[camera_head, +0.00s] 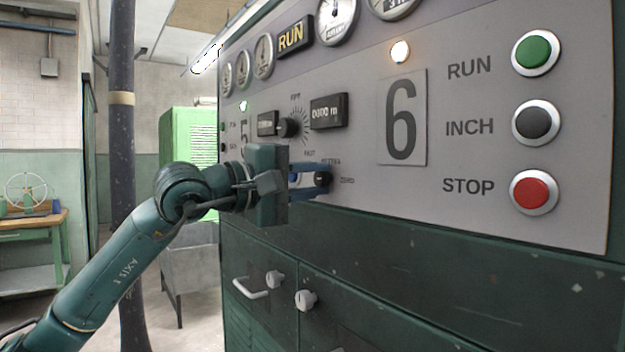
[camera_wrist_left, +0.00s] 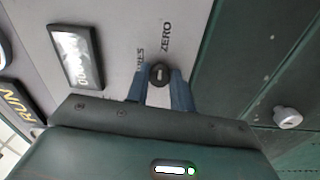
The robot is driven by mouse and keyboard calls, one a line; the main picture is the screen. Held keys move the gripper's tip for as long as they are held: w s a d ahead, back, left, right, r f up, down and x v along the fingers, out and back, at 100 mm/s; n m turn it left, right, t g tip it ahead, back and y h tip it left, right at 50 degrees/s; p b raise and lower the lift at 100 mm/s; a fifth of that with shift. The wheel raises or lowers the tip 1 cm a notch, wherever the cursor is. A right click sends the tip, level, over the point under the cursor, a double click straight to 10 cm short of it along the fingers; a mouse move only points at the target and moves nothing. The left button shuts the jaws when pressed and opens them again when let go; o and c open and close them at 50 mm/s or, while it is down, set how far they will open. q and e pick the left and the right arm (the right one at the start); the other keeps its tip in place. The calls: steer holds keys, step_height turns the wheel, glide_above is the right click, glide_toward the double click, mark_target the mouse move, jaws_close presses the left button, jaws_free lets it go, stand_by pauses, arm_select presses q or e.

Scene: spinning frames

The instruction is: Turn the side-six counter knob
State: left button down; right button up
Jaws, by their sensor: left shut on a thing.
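The side-six counter knob (camera_head: 322,179) is a small dark round knob low on the grey panel, by the word ZERO and below the counter window (camera_head: 328,111). In the left wrist view the knob (camera_wrist_left: 159,74) sits between the blue fingertips. My left gripper (camera_head: 318,178) is at the panel, with its blue fingers shut on the knob from either side. The fingers hide part of the knob in the head view. The large 6 plate (camera_head: 402,117) is to the right of it. My right gripper is in neither view.
Green RUN (camera_head: 534,52), black INCH (camera_head: 536,122) and red STOP (camera_head: 533,192) buttons stand on the panel's right. A larger black knob (camera_head: 288,127) is above left of my gripper. Below are a green cabinet front with white knobs (camera_head: 305,300) and a handle (camera_head: 250,290).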

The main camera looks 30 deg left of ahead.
arm_select(q)
steer(key=shift+m, duration=0.5)
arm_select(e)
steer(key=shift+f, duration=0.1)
arm_select(q)
steer(key=c, duration=1.2)
jaws_free()
steer(key=shift+s+a+f+b, duration=0.1)
steer(key=shift+s+a+b, duration=0.2)
steer(key=shift+s, duration=0.15)
steer(key=b+v, duration=0.7)
steer(key=v, duration=0.5)
steer(key=shift+b, duration=0.3)
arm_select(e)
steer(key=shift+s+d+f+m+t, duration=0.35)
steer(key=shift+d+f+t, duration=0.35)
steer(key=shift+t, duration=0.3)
arm_select(q)
steer(key=shift+s, duration=0.1)
